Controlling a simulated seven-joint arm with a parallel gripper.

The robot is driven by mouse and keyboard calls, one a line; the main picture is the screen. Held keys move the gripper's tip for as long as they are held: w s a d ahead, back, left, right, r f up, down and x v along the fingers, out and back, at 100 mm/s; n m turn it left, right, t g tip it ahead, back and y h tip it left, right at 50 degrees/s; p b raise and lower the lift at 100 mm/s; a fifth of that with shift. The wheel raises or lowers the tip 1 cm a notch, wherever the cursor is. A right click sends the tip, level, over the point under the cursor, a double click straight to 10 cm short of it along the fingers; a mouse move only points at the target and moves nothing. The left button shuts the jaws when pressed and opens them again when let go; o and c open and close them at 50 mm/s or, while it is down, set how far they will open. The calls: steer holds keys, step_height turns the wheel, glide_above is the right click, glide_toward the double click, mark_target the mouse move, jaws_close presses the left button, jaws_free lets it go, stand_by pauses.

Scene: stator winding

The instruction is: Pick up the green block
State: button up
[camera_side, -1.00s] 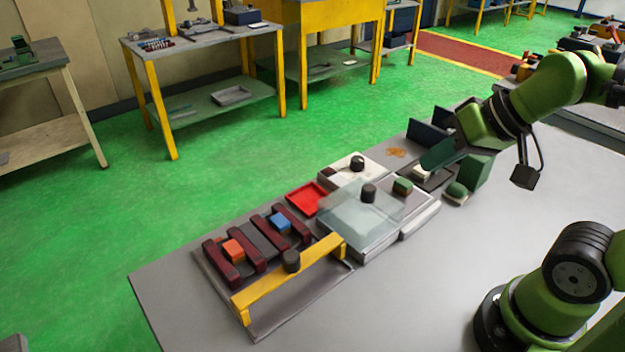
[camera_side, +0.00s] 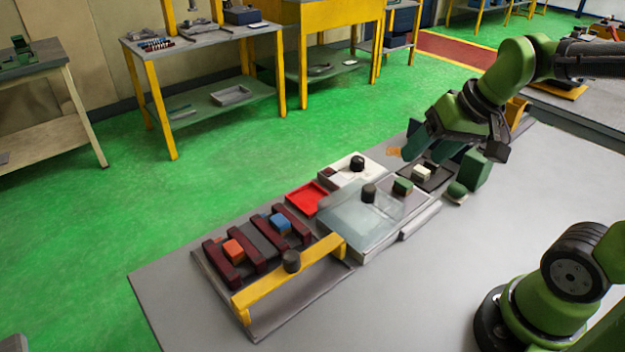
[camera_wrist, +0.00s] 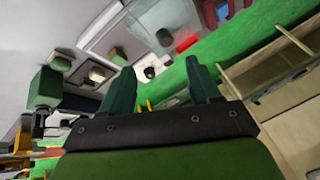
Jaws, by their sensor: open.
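The green block (camera_side: 403,186) sits on top of a pale grey box, next to a black knob. It also shows in the wrist view (camera_wrist: 118,56), beyond my left finger. My gripper (camera_side: 425,147) is open, up and to the right of the block in the side view and apart from it. In the wrist view my two dark green fingers (camera_wrist: 160,82) are spread with nothing between them.
A white block (camera_side: 422,173) sits in a dark tray close to the green block. A large green box (camera_side: 476,170) and a low green dome (camera_side: 457,190) stand to the right. A clear panel (camera_side: 350,216), red tray (camera_side: 306,198) and yellow bar (camera_side: 290,273) lie to the left.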

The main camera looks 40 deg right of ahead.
steer(key=w+d+f+n+g+h, duration=0.1)
steer(key=w+d+f+n+g, duration=0.15)
steer(key=w+d, duration=0.65)
steer(key=n+g, duration=0.2)
glide_above(404, 181)
steer(key=shift+t, duration=0.25)
steer(key=f, duration=1.1)
steer(key=shift+s+a, duration=0.2)
steer(key=shift+a, duration=0.05)
steer(key=shift+w+d+f, duration=0.1)
steer(key=shift+f, duration=1.3)
steer(key=shift+d+f, duration=0.1)
steer(key=shift+f, duration=1.25)
steer(key=shift+c, duration=0.2)
steer(key=c, duration=1)
steer(key=shift+r, duration=0.15)
